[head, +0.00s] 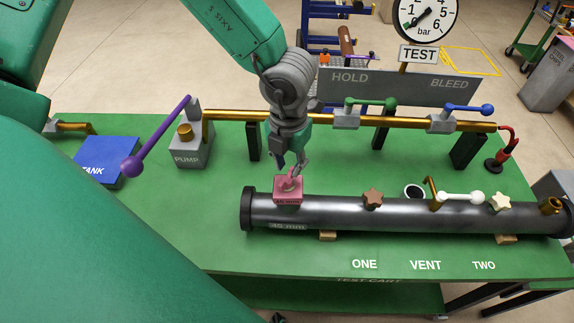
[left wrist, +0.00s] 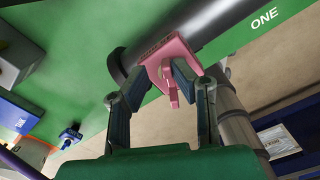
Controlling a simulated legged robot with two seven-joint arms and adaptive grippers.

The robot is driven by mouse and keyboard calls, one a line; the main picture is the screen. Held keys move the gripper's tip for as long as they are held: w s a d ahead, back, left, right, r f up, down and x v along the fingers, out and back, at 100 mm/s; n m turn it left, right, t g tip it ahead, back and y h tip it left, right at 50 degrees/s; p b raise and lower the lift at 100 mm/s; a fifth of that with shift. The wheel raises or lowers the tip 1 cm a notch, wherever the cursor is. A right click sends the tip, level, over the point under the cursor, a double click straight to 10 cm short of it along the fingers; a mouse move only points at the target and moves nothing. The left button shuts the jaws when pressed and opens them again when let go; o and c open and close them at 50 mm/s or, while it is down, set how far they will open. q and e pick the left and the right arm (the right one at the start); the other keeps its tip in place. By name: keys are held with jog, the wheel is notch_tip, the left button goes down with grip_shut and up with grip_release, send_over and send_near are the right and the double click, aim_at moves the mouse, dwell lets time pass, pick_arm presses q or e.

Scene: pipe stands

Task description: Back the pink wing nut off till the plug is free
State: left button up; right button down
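In the left wrist view the wing nut (left wrist: 171,88) is upright against the pink block (left wrist: 162,55). My left gripper (head: 291,166) points down over it. In the wrist view its two fingers (left wrist: 160,82) stand apart on either side of the wing nut, with gaps showing. No plug can be made out separately from the pink block. My right gripper is not in view.
A brown star knob (head: 373,198), a white lever (head: 462,197) and a cream star knob (head: 500,202) sit along the pipe. Behind runs a brass line (head: 340,121) with green and blue valve handles. A purple lever (head: 160,136) rises at left. The green front tabletop is clear.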

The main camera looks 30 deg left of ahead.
pick_arm(q)
jog(key=r+p, duration=0.1)
jog(key=r, duration=0.1)
jog(key=d+r+p, duration=0.1)
jog(key=r+p, duration=0.1)
jog(key=shift+r, duration=0.85)
jog(key=shift+s+a+r, duration=0.1)
notch_tip(320, 180, up, 12)
send_over(291, 169)
jog(key=a, duration=0.1)
jog(key=shift+d, duration=0.1)
